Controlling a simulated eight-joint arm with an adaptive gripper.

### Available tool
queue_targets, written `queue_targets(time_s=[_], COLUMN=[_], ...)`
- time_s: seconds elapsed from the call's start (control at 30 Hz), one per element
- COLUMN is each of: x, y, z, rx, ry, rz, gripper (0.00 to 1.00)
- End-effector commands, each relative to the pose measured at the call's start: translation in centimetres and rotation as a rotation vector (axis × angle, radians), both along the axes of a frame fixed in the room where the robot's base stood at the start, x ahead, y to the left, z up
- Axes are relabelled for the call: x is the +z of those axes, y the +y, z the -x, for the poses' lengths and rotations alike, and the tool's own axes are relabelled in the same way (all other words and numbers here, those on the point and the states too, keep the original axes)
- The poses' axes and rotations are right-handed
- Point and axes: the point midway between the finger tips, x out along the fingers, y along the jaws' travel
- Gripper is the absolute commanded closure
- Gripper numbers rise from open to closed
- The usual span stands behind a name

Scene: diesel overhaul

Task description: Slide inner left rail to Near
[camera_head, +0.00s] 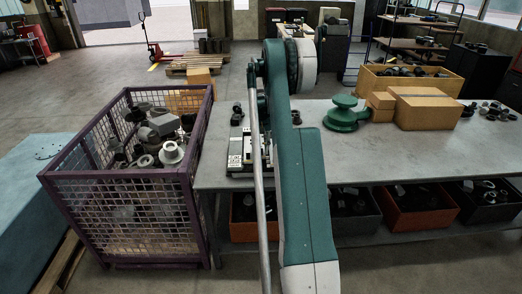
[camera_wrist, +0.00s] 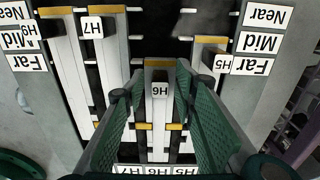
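In the wrist view the rail fixture appears upside down, with several white rails that have yellow ends and black-lettered tags. The H6 rail tag (camera_wrist: 159,90) is in the middle, the H7 tag (camera_wrist: 92,27) at upper left and the H5 tag (camera_wrist: 222,64) at right. In the head view the fixture (camera_head: 236,160) is partly behind my arm, and the gripper is hidden.
The fixture stands on a grey workbench (camera_head: 350,160). A green round part (camera_head: 346,115) and cardboard boxes (camera_head: 428,107) are to its right. A purple mesh crate (camera_head: 130,215) full of metal parts stands left of the bench. Grey side plates with position labels flank the rails.

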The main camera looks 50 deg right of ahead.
Motion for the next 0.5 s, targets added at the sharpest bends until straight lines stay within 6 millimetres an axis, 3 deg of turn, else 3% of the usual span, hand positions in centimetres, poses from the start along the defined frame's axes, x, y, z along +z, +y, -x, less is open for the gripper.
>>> queue_targets(time_s=[0.13, 0.33, 0.5], x=[0.02, 0.03, 0.04], y=[0.0, 0.0, 0.04], z=[0.0, 0.0, 0.04], rx=[0.0, 0.0, 0.0], ry=[0.0, 0.0, 0.0], rz=[0.0, 0.0, 0.0], gripper=[0.73, 1.0, 1.0])
